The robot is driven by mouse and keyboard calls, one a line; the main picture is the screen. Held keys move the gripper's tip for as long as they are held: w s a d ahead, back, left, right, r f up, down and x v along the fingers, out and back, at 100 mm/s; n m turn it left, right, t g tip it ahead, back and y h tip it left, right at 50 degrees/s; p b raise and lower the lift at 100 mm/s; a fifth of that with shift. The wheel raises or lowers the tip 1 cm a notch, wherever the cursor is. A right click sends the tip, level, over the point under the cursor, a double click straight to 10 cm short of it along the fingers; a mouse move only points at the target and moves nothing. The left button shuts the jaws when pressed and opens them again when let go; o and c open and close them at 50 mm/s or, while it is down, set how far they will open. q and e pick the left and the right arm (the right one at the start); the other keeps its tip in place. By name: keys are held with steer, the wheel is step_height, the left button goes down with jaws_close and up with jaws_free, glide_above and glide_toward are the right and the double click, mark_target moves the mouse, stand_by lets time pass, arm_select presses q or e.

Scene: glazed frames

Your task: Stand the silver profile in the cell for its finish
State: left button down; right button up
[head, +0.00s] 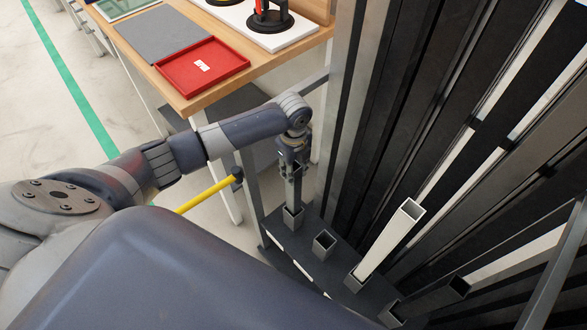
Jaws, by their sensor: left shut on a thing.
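My left gripper (293,158) points down above the rack base and is shut on the silver profile (295,192). The profile is upright, and its lower end meets the leftmost cell (293,219). It appears to be inside the cell's walls, but I cannot tell how deep. The gripper hides the profile's upper part. The cell to its right (323,244) is empty. My right gripper is not in view.
A white profile (390,243) and a black profile (435,298) lean in the cells farther right. Tall dark panels stand behind. A wooden bench (190,104) at the back holds a red tray (180,75). A yellow bar (207,194) lies near my arm.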

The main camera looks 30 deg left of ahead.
arm_select(q)
steer(key=shift+f, duration=0.1)
steer(key=c, duration=1.2)
jaws_free()
steer(key=shift+c, duration=0.2)
step_height(320, 180, up, 12)
